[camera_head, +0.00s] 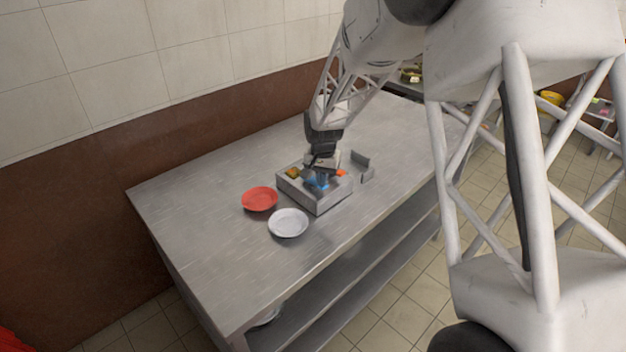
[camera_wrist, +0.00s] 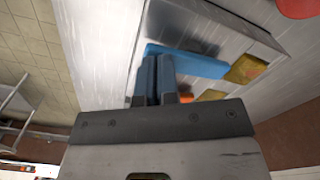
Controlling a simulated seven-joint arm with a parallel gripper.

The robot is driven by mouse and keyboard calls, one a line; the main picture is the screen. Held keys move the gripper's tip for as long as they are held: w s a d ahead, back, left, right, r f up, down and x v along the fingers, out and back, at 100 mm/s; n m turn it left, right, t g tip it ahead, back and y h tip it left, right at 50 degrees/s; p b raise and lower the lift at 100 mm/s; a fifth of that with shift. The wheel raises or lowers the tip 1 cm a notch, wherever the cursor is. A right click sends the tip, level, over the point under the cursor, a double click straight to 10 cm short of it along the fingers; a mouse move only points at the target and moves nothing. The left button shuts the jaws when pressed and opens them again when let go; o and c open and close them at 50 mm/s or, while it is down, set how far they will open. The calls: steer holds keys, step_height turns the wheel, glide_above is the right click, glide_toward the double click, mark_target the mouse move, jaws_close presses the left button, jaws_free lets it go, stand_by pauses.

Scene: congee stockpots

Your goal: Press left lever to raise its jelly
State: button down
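A grey metal box (camera_head: 315,200) stands on the steel table, with coloured pieces in its top. A blue piece (camera_head: 316,184), likely a jelly, shows near its middle; it appears as a long blue block in the wrist view (camera_wrist: 190,62). A yellow-brown piece (camera_head: 292,173) is at the left and an orange one (camera_head: 342,173) at the right. My gripper (camera_wrist: 158,62) is over the box, its two bluish fingers together with nothing seen between them. They overlap the near end of the blue block in view; I cannot tell if they touch. I cannot clearly pick out the left lever.
A red plate (camera_head: 259,199) and a white plate (camera_head: 288,223) lie on the table (camera_head: 200,200) left of the box. A grey upright bracket-like piece (camera_head: 361,162) stands just right of the box. The table's left part is clear. A tiled wall is behind.

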steer(key=shift+f, duration=0.45)
steer(key=shift+r, duration=0.15)
stand_by(0.5)
steer(key=shift+r, duration=3.85)
steer(key=shift+r, duration=0.1)
